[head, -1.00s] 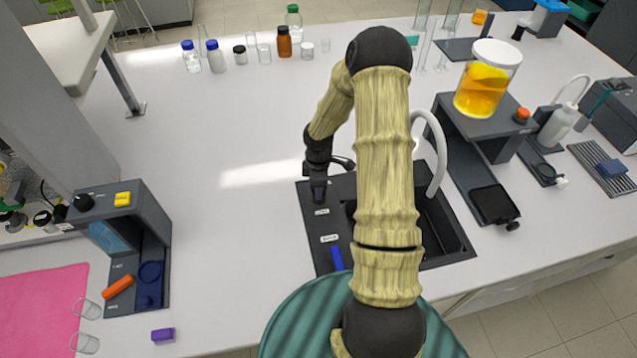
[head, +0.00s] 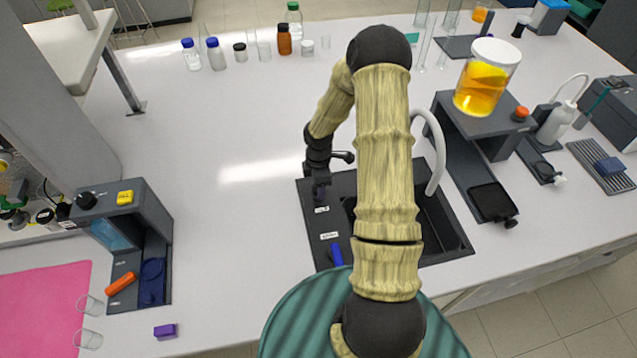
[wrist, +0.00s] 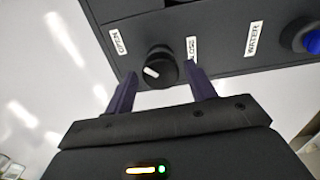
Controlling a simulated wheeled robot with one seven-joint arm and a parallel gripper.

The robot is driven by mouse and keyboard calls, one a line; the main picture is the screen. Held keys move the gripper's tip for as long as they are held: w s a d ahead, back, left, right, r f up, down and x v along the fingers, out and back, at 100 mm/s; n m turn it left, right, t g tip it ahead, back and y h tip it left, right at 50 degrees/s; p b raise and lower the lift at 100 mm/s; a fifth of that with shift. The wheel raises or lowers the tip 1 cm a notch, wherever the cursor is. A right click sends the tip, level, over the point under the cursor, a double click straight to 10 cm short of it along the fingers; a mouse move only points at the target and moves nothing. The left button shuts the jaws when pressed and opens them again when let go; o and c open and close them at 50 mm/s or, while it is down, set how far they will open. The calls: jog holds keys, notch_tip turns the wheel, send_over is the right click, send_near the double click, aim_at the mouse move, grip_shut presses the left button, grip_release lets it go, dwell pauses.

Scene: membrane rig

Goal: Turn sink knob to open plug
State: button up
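The sink knob (wrist: 160,68) is black and round, with a white mark on the left part of its face, the side of the OPEN label (wrist: 118,41). A second label (wrist: 192,48), partly readable, is on its right. My gripper (wrist: 163,78) is open, its two dark purple fingers on either side of the knob, with small gaps showing. In the head view my gripper (head: 319,190) points down at the left part of the black sink (head: 448,238) and hides the knob. Whether the plug is open cannot be seen.
A blue knob (head: 336,255) by the WATER label (wrist: 254,38) is nearer me on the same panel. The white curved faucet (head: 437,150) rises behind my arm. A grey stand with a yellow-filled beaker (head: 480,85) is to the right.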

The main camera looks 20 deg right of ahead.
jog(key=shift+o, duration=0.2)
notch_tip(320, 180, up, 17)
jog(key=b, duration=0.2)
jog(key=shift+r, duration=0.2)
dwell(0.3)
jog(key=shift+a, duration=0.1)
jog(key=s+a+r+m+t, duration=0.1)
jog(key=s+a+m, duration=0.4)
jog(key=s+m, duration=0.3)
jog(key=s+a+r+m+t+b, duration=0.1)
jog(key=s+a+r+m, duration=0.1)
jog(key=s+a+m, duration=0.3)
jog(key=s+m, duration=0.3)
jog(key=shift+r+t, duration=0.15)
jog(key=shift+t, duration=0.15)
